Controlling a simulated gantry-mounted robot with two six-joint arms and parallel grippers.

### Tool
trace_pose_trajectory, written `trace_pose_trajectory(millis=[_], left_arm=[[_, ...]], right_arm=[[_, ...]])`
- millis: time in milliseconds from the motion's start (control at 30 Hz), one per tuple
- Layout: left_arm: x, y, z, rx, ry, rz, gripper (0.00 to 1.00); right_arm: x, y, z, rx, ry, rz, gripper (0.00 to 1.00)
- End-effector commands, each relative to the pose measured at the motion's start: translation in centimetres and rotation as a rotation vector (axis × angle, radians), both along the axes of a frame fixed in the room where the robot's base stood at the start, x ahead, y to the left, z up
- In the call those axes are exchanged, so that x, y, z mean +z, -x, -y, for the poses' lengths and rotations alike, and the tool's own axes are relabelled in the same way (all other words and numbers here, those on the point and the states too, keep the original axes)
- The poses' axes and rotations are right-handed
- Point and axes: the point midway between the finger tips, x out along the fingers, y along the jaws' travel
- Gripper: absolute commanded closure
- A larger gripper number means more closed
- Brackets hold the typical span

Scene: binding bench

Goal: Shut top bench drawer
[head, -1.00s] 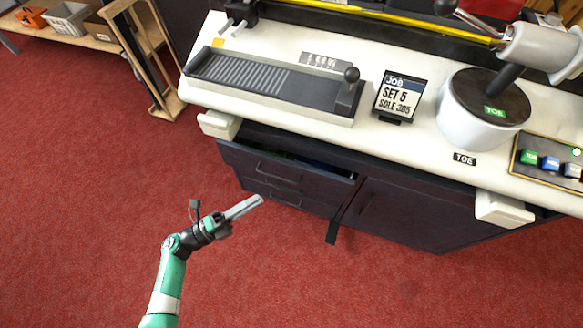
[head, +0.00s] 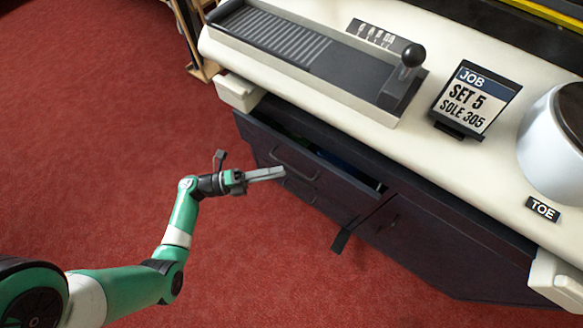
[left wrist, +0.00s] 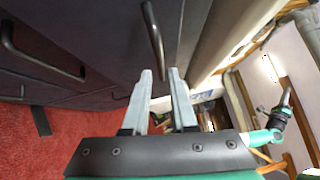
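The top bench drawer (head: 335,187) is dark and stands partly out from the cabinet, with a gap showing behind its front and blue and green contents inside. Its bar handle (head: 293,163) also shows in the left wrist view (left wrist: 154,35), just ahead of the fingertips. My left gripper (head: 282,172) is in front of the drawer near the handle; in the left wrist view its two grey fingers (left wrist: 160,73) are a little apart with nothing between them. I cannot tell whether they touch the drawer.
A lower drawer handle (left wrist: 40,55) and a cabinet door (head: 440,240) are beside and below the drawer. Red floor (head: 110,130) is clear at left.

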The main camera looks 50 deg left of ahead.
Motion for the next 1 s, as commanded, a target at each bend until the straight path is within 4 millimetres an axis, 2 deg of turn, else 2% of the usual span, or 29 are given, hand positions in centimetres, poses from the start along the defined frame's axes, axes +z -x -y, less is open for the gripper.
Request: trace_pose_trajectory(millis=[100,233,567,700,733,1000], left_arm=[[0.1,-2.1,1.4,-0.006,-0.002,0.004,0.74],[0.4,-3.6,2.2,-0.002,0.0,0.002,0.74],[0.7,-4.1,2.5,0.002,0.0,0.001,0.74],[0.7,-4.1,2.5,0.001,0.0,0.001,0.98],[0.7,-4.1,2.5,0.001,0.0,0.001,1.0],[0.7,-4.1,2.5,0.001,0.001,0.001,1.0]], right_arm=[[-0.9,0.0,0.0,0.0,0.0,0.0,1.0],[-1.3,0.0,0.0,0.0,0.0,0.0,1.0],[-1.3,0.0,0.0,0.0,0.0,0.0,1.0],[-1.3,0.0,0.0,0.0,0.0,0.0,1.0],[-1.3,0.0,0.0,0.0,0.0,0.0,1.0],[-1.3,0.0,0.0,0.0,0.0,0.0,1.0]])
